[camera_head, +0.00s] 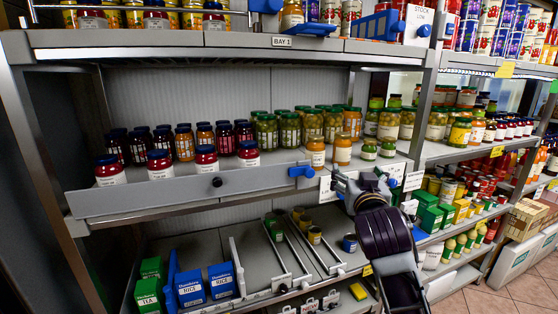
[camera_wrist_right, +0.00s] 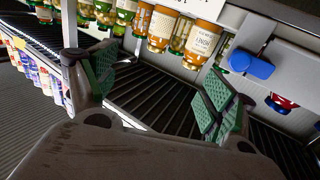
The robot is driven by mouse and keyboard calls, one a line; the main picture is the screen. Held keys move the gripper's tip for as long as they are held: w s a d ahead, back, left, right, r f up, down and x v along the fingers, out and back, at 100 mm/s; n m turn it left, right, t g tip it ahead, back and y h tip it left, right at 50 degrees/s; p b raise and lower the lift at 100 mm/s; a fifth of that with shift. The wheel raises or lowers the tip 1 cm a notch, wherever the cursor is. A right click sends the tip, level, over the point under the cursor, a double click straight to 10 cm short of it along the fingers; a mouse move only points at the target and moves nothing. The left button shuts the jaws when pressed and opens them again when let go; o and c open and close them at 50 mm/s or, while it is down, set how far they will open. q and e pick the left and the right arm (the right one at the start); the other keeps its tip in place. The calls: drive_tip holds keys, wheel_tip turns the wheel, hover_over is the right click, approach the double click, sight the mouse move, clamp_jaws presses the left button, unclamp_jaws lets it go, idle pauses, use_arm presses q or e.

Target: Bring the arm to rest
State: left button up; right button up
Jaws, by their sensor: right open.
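My right arm (camera_head: 384,232) reaches up from the bottom right in the head view. My right gripper (camera_head: 348,184) is in front of the middle shelf's front edge, below the orange and green jars. In the right wrist view the gripper (camera_wrist_right: 155,92) has its two green-padded fingers wide apart. Nothing is between them; a dark ribbed surface shows behind. My left gripper is not in view.
The middle shelf has a grey front rail (camera_head: 190,190), with orange jars (camera_head: 342,149) just behind the right gripper. A blue clip (camera_wrist_right: 252,66) sits close to the right finger. Blue boxes (camera_head: 205,284) and small jars stand on the lower shelf. Floor shows at the right.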

drive_tip(key=w+f+n+g+y, duration=0.15)
drive_tip(key=w+f, duration=0.25)
drive_tip(key=f, duration=1.1)
drive_tip(key=w+f+n+g, duration=0.1)
drive_tip(key=w+f+g, duration=0.25)
drive_tip(key=f, duration=1.15)
drive_tip(key=s+f+n+g, duration=0.15)
drive_tip(key=s+f, duration=0.25)
drive_tip(key=f, duration=1.2)
drive_tip(key=s+f+g, duration=0.3)
drive_tip(key=s+f, duration=0.2)
drive_tip(key=f, duration=1.2)
drive_tip(key=s+d+f+g+y, duration=0.1)
drive_tip(key=s+d+f+g, duration=0.2)
drive_tip(key=s+f, duration=1.85)
drive_tip(key=s+d+f+g, duration=0.1)
drive_tip(key=s+f, duration=0.3)
drive_tip(key=s, duration=0.6)
drive_tip(key=s+d+f+g, duration=0.1)
drive_tip(key=s+f, duration=0.3)
drive_tip(key=s, duration=0.7)
drive_tip(key=s+d+f+g, duration=0.1)
drive_tip(key=s+f, duration=0.3)
drive_tip(key=s, duration=0.6)
drive_tip(key=shift+s+d+f+g, duration=0.25)
drive_tip(key=shift+d+f+g, duration=0.05)
drive_tip(key=shift+g, duration=0.35)
